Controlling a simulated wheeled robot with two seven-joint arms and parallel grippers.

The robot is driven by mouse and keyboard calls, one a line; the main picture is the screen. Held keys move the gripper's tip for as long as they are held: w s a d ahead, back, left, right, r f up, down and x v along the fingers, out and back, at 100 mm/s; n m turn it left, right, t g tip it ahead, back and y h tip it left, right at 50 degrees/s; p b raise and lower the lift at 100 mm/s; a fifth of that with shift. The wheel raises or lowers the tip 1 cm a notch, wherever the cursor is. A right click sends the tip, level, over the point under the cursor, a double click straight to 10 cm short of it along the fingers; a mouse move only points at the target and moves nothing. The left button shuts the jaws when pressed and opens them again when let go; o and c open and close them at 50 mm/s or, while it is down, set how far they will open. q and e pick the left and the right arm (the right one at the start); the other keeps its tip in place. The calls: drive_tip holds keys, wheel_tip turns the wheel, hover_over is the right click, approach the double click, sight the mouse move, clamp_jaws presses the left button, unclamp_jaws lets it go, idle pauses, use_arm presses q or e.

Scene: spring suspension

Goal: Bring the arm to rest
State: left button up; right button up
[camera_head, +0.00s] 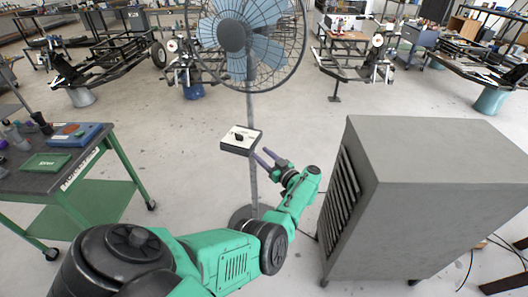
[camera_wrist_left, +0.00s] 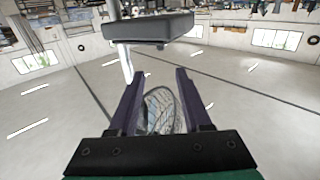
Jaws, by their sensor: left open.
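My left arm reaches forward from the bottom of the head view. Its left gripper (camera_head: 262,156) is open and has nothing between its fingers. The fingers point at a white-topped control box (camera_head: 233,146) with a dark knob, on the pole of a large fan (camera_head: 250,40). The fingertips are close to the box's right side; I cannot tell whether they touch. In the left wrist view the two fingers (camera_wrist_left: 160,76) are spread, and the box's grey underside (camera_wrist_left: 160,28) shows beyond and above them. My right gripper is not in view.
A grey louvred cabinet (camera_head: 430,150) stands close on the right of the arm. A green workbench (camera_head: 100,200) with a blue tray (camera_head: 75,134) stands on the left. Vehicle frames (camera_head: 110,55) are at the back. The floor between is open.

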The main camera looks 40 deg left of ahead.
use_arm(q)
drive_tip(key=s+d+f+m+t+h, duration=0.1)
drive_tip(key=d+f+m+t+h, duration=0.4)
drive_tip(key=f, duration=0.5)
drive_tip(key=s+d+f+m+t+h, duration=0.25)
drive_tip(key=f+m+t+h, duration=0.3)
drive_tip(key=f+m, duration=0.3)
drive_tip(key=s+d+f+m+g+h, duration=0.2)
drive_tip(key=s+d+f+g+h, duration=0.3)
drive_tip(key=s+f, duration=0.55)
drive_tip(key=s+d+f+g, duration=0.1)
drive_tip(key=s+f, duration=0.3)
drive_tip(key=s, duration=0.6)
drive_tip(key=s+d+f+m+g+h, duration=0.1)
drive_tip(key=s+f+g, duration=0.3)
drive_tip(key=s, duration=0.6)
drive_tip(key=s+d+f+m+g+h, duration=0.1)
drive_tip(key=s+f+g, duration=0.2)
drive_tip(key=s, duration=0.7)
wheel_tip(320, 180, down, 2)
drive_tip(key=shift+s+f, duration=0.15)
drive_tip(key=shift+f, duration=0.1)
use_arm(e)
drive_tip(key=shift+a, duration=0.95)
use_arm(q)
drive_tip(key=shift+m+g, duration=0.25)
